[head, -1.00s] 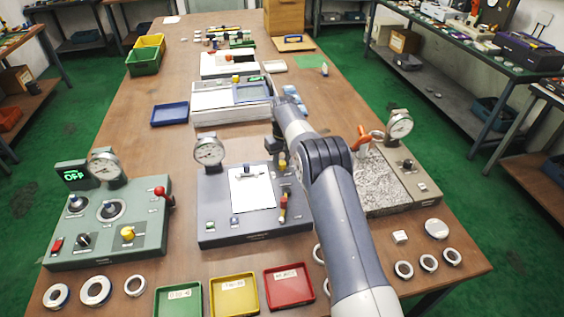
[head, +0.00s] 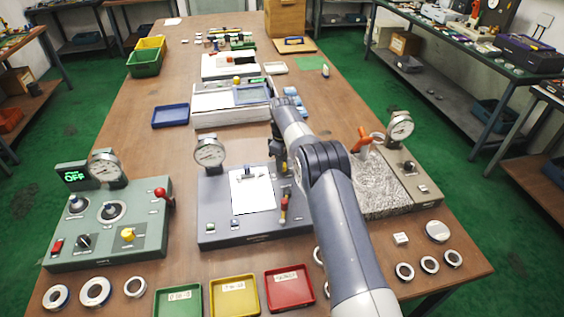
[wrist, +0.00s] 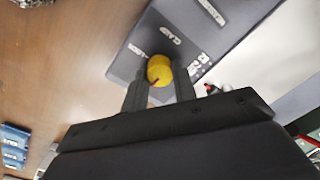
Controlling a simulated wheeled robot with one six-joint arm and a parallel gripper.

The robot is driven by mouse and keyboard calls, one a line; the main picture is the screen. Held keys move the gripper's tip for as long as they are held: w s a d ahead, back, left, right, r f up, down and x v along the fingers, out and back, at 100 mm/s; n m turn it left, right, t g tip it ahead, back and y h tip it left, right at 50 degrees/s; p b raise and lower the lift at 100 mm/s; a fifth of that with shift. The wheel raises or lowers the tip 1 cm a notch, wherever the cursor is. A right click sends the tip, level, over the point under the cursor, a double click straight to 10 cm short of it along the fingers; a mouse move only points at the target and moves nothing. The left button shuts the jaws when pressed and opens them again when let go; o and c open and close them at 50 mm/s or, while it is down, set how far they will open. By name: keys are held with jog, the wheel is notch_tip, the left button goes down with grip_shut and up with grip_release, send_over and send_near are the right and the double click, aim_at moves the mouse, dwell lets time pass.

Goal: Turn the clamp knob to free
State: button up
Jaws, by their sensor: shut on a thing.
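My gripper (wrist: 159,86) is shut on the knob, with one dark finger on each side. In the head view the grey panel (head: 215,190) stands in the middle of the bench, and my gripper (head: 279,160) is over its back right corner. The knob is hidden there behind my gripper and arm.
A dial gauge (head: 209,152) rises at the panel's back left. A green panel (head: 105,250) with a screen reading OFF stands left. A granite block (head: 378,190) with another gauge (head: 400,126) stands right. Trays (head: 234,294) and rings (head: 404,271) line the front edge.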

dwell(0.3)
jog(key=o, duration=1)
jog(key=r, duration=1)
jog(key=shift+w+r, duration=0.2)
jog(key=shift+r, duration=0.2)
jog(key=f, duration=1.1)
jog(key=shift+s, duration=0.2)
jog(key=shift+r, duration=0.1)
